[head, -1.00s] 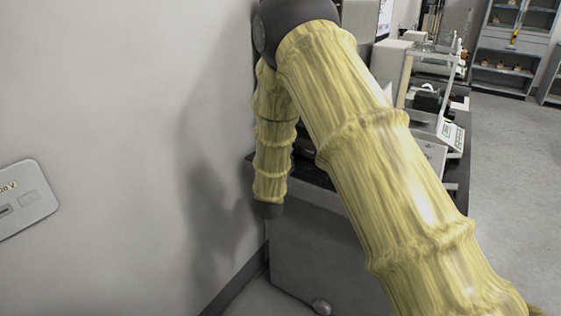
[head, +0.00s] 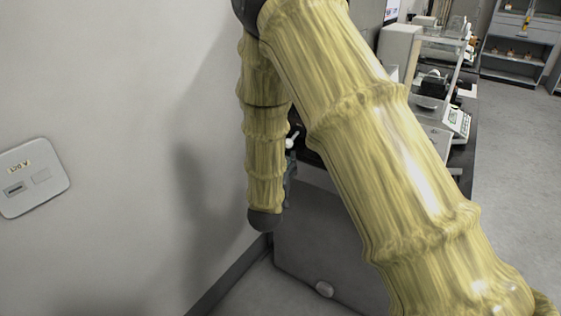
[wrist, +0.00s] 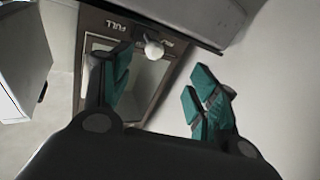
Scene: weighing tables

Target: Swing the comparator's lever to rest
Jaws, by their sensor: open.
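The comparator's lever shows in the wrist view as a short stem with a white round knob (wrist: 153,48). It stands at the top of a brown-framed panel (wrist: 88,75) with a pale inset and the word FULL beside the knob. My gripper (wrist: 160,90) is open and empty, its teal-padded fingers spread either side of the panel. The knob lies beyond the fingertips, towards the left finger; I see no contact. In the head view a small white knob (head: 292,143) shows just right of my hanging forearm; my arm hides most of the comparator.
A dark-topped bench (head: 463,158) runs back along the right, with a balance (head: 456,122) on it. A grey cabinet side (head: 325,245) stands below my arm. The wall (head: 110,90) is close on the left, with a switch plate (head: 40,182). The floor at right is clear.

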